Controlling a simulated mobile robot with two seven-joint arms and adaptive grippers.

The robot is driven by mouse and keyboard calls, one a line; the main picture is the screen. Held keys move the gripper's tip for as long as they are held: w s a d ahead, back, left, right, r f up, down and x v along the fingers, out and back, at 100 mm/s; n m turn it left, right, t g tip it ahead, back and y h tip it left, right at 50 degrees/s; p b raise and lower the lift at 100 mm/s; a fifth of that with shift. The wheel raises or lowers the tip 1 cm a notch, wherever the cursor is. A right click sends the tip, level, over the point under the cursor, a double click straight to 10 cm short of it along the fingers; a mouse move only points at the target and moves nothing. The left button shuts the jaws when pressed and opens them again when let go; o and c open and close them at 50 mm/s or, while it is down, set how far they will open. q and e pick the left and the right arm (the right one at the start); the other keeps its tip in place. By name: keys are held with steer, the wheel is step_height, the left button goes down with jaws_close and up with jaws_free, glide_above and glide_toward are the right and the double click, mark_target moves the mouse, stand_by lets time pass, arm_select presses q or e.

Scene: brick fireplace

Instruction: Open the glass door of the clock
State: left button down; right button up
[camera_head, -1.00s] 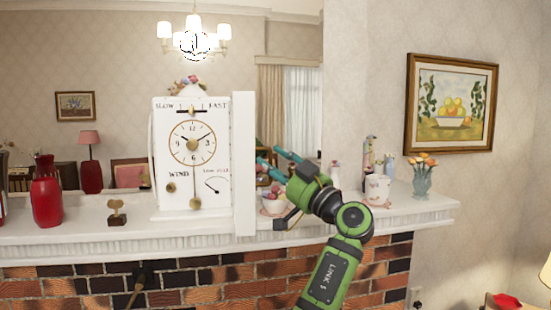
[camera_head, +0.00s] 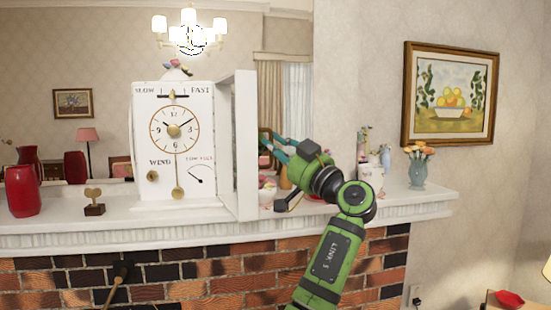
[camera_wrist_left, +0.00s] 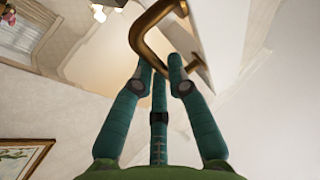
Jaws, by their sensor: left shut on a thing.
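The white clock (camera_head: 207,150) stands on the mantel, its dial, pendulum and winding hole uncovered. Its door (camera_head: 246,140) stands out from the right side of the clock, swung open and seen at a steep angle. My left gripper (camera_head: 266,142) is at the far right side of the door, its teal fingertips partly hidden there. In the left wrist view, the teal fingers (camera_wrist_left: 162,65) are closed on the curved brass door handle (camera_wrist_left: 140,40). The handle is hidden in the head view. My right gripper is not in view.
A small key-like ornament (camera_head: 94,208) and a red vase (camera_head: 22,192) stand on the mantel left of the clock. Figurines (camera_head: 371,170) and a flower vase (camera_head: 417,173) stand right of my arm. The mantel edge (camera_head: 150,238) runs below the clock.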

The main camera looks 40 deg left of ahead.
arm_select(q)
steer(key=shift+f, duration=0.1)
steer(key=c, duration=1.2)
jaws_free()
steer(key=shift+s+r, duration=0.2)
steer(key=shift+s, duration=0.35)
steer(key=v, duration=1.2)
steer(key=shift+w, duration=0.2)
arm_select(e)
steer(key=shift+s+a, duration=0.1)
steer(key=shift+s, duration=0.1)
